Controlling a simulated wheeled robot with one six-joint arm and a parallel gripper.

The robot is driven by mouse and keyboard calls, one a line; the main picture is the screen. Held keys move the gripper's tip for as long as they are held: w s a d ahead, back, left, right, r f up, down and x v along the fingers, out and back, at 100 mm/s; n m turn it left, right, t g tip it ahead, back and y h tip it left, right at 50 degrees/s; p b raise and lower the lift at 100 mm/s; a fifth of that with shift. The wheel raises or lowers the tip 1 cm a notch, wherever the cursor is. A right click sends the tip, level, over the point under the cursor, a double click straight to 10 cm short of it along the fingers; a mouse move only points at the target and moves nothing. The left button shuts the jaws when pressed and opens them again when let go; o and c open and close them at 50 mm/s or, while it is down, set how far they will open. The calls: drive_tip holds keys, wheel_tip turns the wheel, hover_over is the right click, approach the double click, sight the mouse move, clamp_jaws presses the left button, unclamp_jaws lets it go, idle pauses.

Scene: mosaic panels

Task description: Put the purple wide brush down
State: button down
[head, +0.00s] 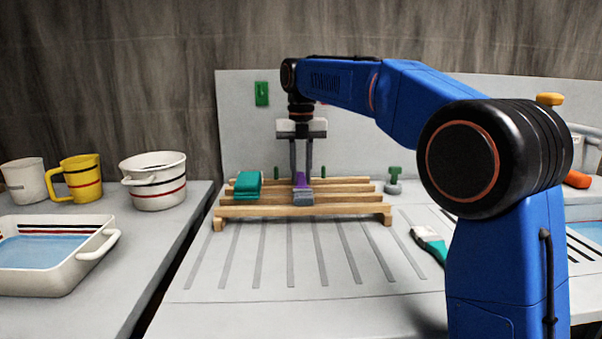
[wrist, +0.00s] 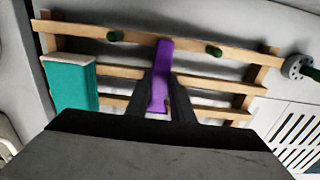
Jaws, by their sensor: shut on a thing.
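The purple wide brush (wrist: 162,75) is between the fingers of my gripper (wrist: 163,100), which is shut on it. In the head view the purple brush (head: 301,181) is low at the wooden slatted rack (head: 345,208), with its grey bristle end towards the front. My gripper (head: 302,178) points straight down above the rack there. The brush appears at the slats' level; I cannot tell whether it rests on them. In the wrist view the brush lies across the slats of the rack (wrist: 200,78), between two green pegs.
A teal block-like item (head: 248,184) sits on the rack's left part. A teal-handled brush (head: 431,242) lies on the table at right. A white tray of blue liquid (head: 110,236), a white pot (head: 155,190) and a yellow mug (head: 82,178) stand at left.

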sight(301, 179)
drive_tip(key=c, duration=1.5)
unclamp_jaws()
drive_tip(key=shift+c, duration=0.2)
drive_tip(key=shift+r, duration=3.75)
